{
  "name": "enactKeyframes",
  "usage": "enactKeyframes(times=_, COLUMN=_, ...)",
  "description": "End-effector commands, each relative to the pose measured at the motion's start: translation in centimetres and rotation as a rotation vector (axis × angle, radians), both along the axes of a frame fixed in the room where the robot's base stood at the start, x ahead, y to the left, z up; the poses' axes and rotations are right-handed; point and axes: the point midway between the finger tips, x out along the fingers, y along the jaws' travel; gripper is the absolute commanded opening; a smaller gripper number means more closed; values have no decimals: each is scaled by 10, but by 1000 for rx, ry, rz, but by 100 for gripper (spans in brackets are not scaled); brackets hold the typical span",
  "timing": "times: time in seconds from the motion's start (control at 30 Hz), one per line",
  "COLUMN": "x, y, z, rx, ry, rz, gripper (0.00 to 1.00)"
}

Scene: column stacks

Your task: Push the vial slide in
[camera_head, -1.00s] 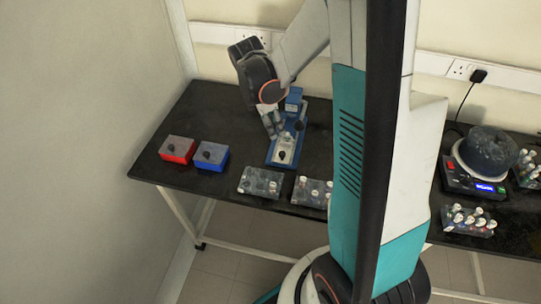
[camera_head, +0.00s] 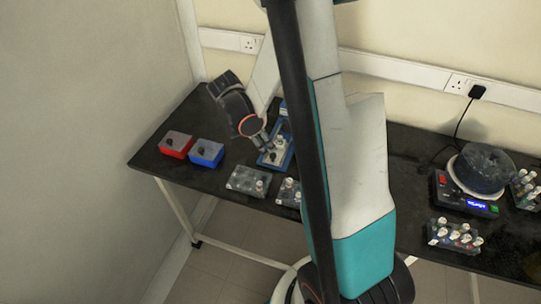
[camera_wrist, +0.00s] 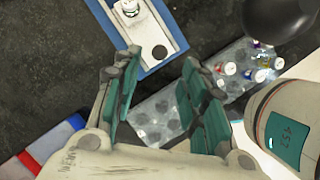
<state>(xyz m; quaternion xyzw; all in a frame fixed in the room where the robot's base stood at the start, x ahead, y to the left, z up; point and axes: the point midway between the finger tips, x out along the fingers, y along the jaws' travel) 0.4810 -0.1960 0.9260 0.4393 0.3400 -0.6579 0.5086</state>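The vial slide is a pale plate (camera_wrist: 172,28) in a blue base (camera_head: 287,157) on the black bench. In the wrist view, a white-capped vial (camera_wrist: 130,9) stands on the plate, with a round black spot or knob (camera_wrist: 159,52) near its end. My gripper (camera_head: 267,149) is over the slide's front part in the head view. In the wrist view my gripper (camera_wrist: 161,58) has its fingers spread, with nothing between them, and the plate's end lies just beyond the tips. Contact cannot be told.
Red (camera_head: 176,145) and blue (camera_head: 207,153) boxes sit left of the slide. Clear vial racks (camera_head: 247,181) stand in front of it, close to my gripper. A round device with a dark bowl (camera_head: 482,170) and more racks stand at right.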

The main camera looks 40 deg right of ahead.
Motion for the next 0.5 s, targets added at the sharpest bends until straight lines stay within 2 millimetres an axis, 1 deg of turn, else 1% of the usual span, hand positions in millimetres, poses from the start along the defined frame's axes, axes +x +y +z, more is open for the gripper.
enactKeyframes(times=0.03, x=-1, y=-5, z=-13, rx=0, ry=0, rz=-2, gripper=39)
enactKeyframes(times=0.2, x=-4, y=-16, z=-40, rx=0, ry=-1, rz=-2, gripper=39)
enactKeyframes(times=0.33, x=-5, y=-21, z=-54, rx=0, ry=-1, rz=0, gripper=39)
enactKeyframes(times=0.5, x=-6, y=-25, z=-63, rx=0, ry=-1, rz=0, gripper=39)
